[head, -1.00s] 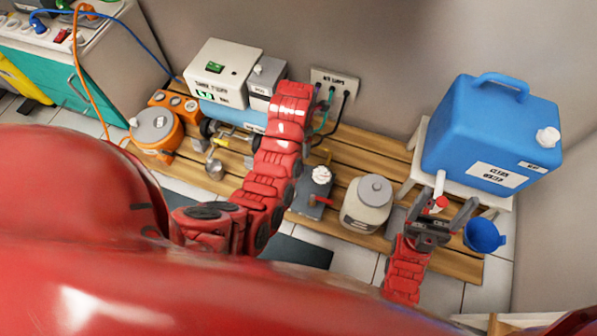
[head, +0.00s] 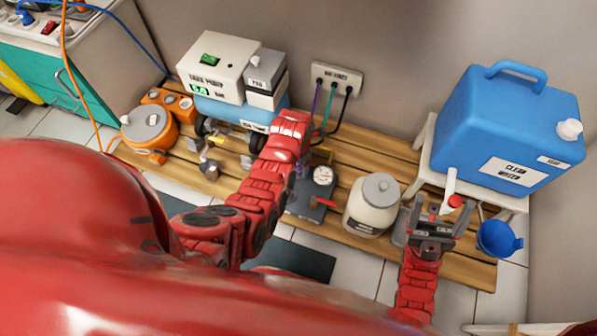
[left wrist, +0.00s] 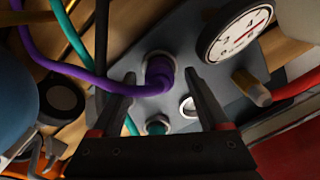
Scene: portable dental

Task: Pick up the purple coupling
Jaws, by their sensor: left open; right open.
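The purple coupling (left wrist: 160,71) sits in a silver ring on a grey plate in the left wrist view, with a purple hose (left wrist: 75,68) bending off to the left. My left gripper (left wrist: 159,80) is open, one finger on each side of the coupling, with visible gaps. In the head view its fingers are hidden behind my left arm, near the grey block with the gauge. My right gripper (head: 434,213) is open and empty, in front of the blue water container's tap.
A gauge (left wrist: 236,32), a brass fitting with a red hose, an empty silver port (left wrist: 188,106) and a green coupling (left wrist: 156,126) crowd the plate.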

